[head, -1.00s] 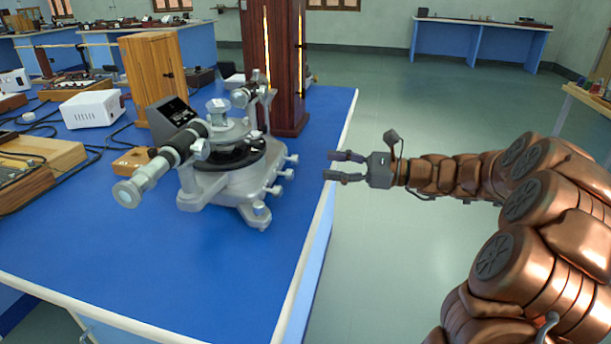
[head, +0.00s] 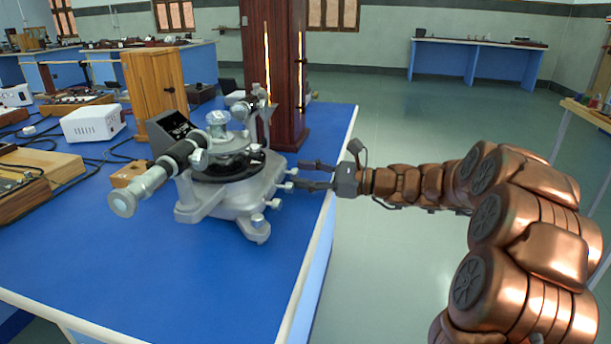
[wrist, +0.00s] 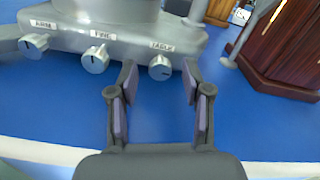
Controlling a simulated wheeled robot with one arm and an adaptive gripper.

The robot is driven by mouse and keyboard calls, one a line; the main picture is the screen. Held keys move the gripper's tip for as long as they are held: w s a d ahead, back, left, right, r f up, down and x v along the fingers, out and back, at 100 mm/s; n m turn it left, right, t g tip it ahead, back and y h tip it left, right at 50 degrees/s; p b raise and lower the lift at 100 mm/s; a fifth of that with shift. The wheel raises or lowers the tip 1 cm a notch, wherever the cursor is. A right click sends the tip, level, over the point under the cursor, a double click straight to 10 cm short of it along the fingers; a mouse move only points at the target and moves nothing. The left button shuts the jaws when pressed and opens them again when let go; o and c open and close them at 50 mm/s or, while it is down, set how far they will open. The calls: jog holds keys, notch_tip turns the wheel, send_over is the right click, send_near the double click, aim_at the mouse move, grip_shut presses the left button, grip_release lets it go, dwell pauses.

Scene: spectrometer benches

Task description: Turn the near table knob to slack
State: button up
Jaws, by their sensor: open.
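The grey metal spectrometer (head: 225,195) stands on the blue bench. In the wrist view its side carries three knobs labelled ARM (wrist: 34,45), FINE (wrist: 96,60) and TABLE (wrist: 160,67). The TABLE knob is silver and round, with a dark mark whose exact setting I cannot read. In the head view it is the farthest side knob (head: 291,172). My gripper (head: 302,174) is open and empty, pointing at this knob from the right. In the wrist view the knob lies between the open fingertips (wrist: 160,78). I cannot tell whether they touch it.
A dark wooden cabinet (head: 290,90) stands close behind the spectrometer. A lighter wooden box (head: 155,85) and a white power unit (head: 92,124) stand farther left. The FINE knob is just left of my fingers in the wrist view. The floor right of the bench is clear.

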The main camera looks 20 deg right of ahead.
grip_shut()
dwell(0.3)
jog(key=shift+n, duration=0.3)
jog(key=n+b, duration=0.1)
jog(key=n, duration=0.3)
jog(key=shift+b, duration=0.4)
jog(key=n+b, duration=0.1)
jog(key=n, duration=0.1)
jog(key=n+b, duration=0.1)
jog(key=n, duration=0.1)
jog(key=shift+a+f+n, duration=0.1)
jog(key=shift+f+n, duration=0.1)
jog(key=shift+n, duration=0.2)
jog(key=n+b, duration=0.4)
jog(key=n, duration=0.1)
jog(key=shift+r+n+b, duration=0.1)
jog(key=shift+n+b, duration=1.1)
jog(key=shift+n, duration=0.5)
